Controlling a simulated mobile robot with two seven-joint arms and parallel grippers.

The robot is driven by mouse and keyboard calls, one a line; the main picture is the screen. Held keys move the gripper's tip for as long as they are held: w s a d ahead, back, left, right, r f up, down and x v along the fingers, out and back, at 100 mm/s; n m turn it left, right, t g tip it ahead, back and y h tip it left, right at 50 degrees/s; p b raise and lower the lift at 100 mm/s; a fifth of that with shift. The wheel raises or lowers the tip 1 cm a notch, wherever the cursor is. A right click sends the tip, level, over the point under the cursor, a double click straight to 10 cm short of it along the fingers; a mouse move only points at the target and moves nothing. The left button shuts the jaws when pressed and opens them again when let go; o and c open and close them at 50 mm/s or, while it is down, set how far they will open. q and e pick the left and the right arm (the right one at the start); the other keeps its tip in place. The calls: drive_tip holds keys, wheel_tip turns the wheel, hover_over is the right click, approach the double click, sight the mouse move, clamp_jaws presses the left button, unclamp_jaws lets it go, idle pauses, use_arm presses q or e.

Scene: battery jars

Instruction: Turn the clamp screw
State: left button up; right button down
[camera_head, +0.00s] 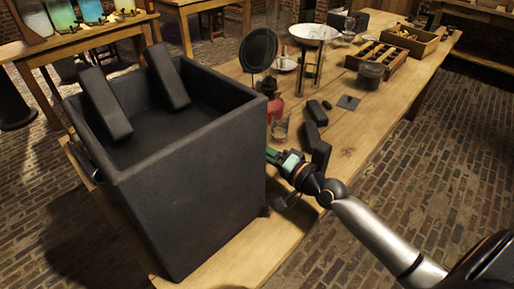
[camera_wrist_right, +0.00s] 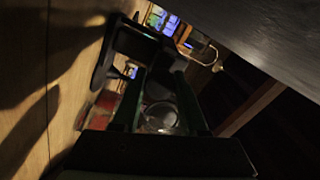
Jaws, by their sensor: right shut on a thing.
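A large open black box (camera_head: 190,190) stands on the near end of the wooden table, with two dark slabs (camera_head: 104,104) (camera_head: 168,76) leaning inside it. My right gripper (camera_head: 272,155) is beside the box's right wall, above the table. In the right wrist view its two green-edged fingers (camera_wrist_right: 152,62) reach forward and are shut on a dark piece (camera_wrist_right: 138,42) at their tips. The view is too dark to tell whether this is the clamp screw. I cannot make out the clamp screw elsewhere. My left gripper is not in view.
Near the gripper are dark blocks (camera_head: 319,152), a clear glass (camera_head: 280,129) and a red bottle (camera_head: 273,105). Farther back are a round black disc (camera_head: 258,51), a white dish on a stand (camera_head: 314,33) and wooden trays (camera_head: 377,57). The table's right front part is clear.

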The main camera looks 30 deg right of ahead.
drive_tip(key=n, duration=0.3)
drive_tip(key=shift+n+p, duration=0.4)
drive_tip(key=shift+n, duration=0.4)
drive_tip(key=shift+c, duration=2.2)
unclamp_jaws()
